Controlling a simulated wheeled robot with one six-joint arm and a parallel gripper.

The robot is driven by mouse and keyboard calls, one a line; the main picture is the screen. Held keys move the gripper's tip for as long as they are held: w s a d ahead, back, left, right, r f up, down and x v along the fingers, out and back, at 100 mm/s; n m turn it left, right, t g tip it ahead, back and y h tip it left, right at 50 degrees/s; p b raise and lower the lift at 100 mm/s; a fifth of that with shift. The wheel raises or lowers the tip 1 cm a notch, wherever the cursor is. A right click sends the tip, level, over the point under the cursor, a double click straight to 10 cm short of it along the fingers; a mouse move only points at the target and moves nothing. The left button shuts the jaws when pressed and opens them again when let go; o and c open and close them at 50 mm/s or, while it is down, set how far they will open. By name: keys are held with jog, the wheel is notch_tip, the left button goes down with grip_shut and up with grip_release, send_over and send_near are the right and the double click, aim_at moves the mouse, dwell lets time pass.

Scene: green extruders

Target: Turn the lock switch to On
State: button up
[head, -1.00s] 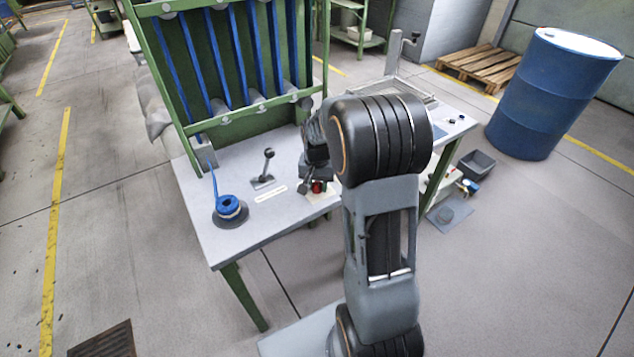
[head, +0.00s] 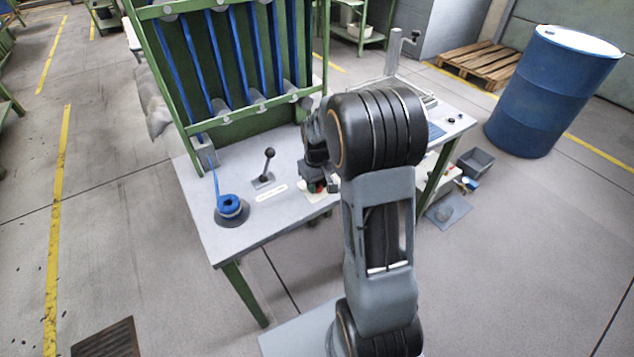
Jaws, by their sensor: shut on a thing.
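A lever with a black knob (head: 269,155) and a blue strap coil (head: 229,206) on a round base stand left of my gripper. A green frame with blue straps (head: 233,60) rises behind. A blue barrel (head: 550,90) stands at the right. Floor at the left is clear.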

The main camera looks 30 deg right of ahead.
jog(key=shift+n, duration=0.3)
jog(key=o, duration=0.9)
jog(key=shift+r, duration=0.1)
notch_tip(320, 180, up, 14)
jog(key=shift+f+p, duration=0.15)
jog(key=shift+p, duration=0.6)
